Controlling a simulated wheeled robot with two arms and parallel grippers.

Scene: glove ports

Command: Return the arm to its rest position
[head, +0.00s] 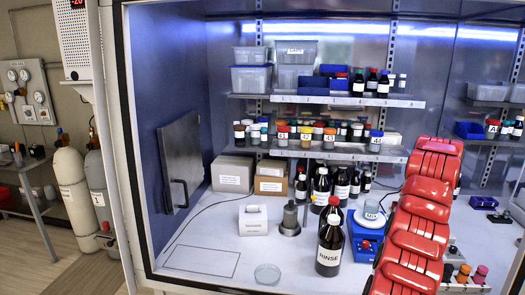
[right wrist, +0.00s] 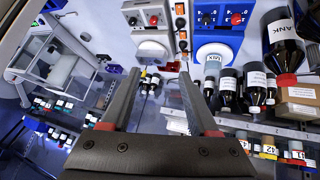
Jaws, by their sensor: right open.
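My right gripper (right wrist: 159,76) is open in the right wrist view, its two dark fingers apart with nothing between them. It points toward the bench equipment inside the cabinet and touches nothing that I can see. In the head view a red segmented arm (head: 418,232), which looks like my right arm, reaches up from the lower right into the cabinet; its gripper cannot be made out there. My left gripper is in neither view.
Near the red arm stand the RINSE bottle (head: 330,248), a blue stirrer (head: 366,240) with a beaker (head: 371,214), and dark bottles (head: 321,190). Shelves (head: 345,152) of vials run behind.

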